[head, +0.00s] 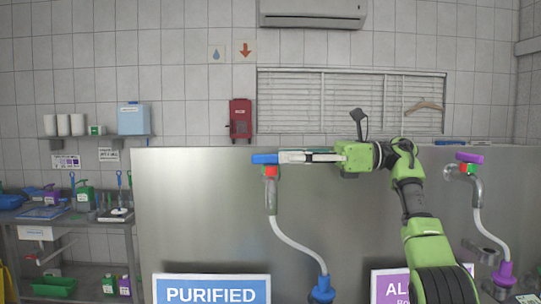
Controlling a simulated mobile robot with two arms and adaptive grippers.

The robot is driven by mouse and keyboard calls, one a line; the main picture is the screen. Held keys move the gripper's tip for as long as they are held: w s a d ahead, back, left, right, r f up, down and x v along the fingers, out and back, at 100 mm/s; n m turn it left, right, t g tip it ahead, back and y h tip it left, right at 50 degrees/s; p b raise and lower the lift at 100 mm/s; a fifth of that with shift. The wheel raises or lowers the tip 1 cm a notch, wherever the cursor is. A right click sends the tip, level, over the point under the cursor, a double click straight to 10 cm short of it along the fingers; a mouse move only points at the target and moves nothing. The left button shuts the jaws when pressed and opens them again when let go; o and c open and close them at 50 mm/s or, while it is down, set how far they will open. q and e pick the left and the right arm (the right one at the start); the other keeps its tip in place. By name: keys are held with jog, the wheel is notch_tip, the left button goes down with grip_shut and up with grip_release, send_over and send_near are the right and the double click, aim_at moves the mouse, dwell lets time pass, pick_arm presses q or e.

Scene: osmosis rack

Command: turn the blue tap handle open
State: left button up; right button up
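The blue tap handle (264,158) is a flat bar on top of a tap in the head view. It lies roughly level, above a red collar (270,171) and a grey spout with a pale hose. My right gripper (284,157) reaches in from the right at handle height. Its fingertips are at the right end of the blue handle; I cannot tell whether they touch it. The fingers are seen nearly edge-on, so their opening is unclear. My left gripper is out of view.
A steel panel (200,190) stands behind the taps. A purple tap handle (470,157) is at the right, past my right arm. A blue "PURIFIED" sign (212,290) stands below left. A side bench (80,222) with bottles is at the far left.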

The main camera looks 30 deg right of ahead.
aim_at(271, 156)
jog(key=x, duration=0.3)
jog(key=shift+w+r+p, duration=0.1)
jog(key=shift+p, duration=0.2)
jog(key=shift+w+a, duration=0.2)
jog(key=shift+a, duration=0.45)
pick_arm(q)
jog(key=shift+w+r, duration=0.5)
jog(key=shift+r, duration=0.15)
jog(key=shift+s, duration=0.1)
pick_arm(e)
grip_shut()
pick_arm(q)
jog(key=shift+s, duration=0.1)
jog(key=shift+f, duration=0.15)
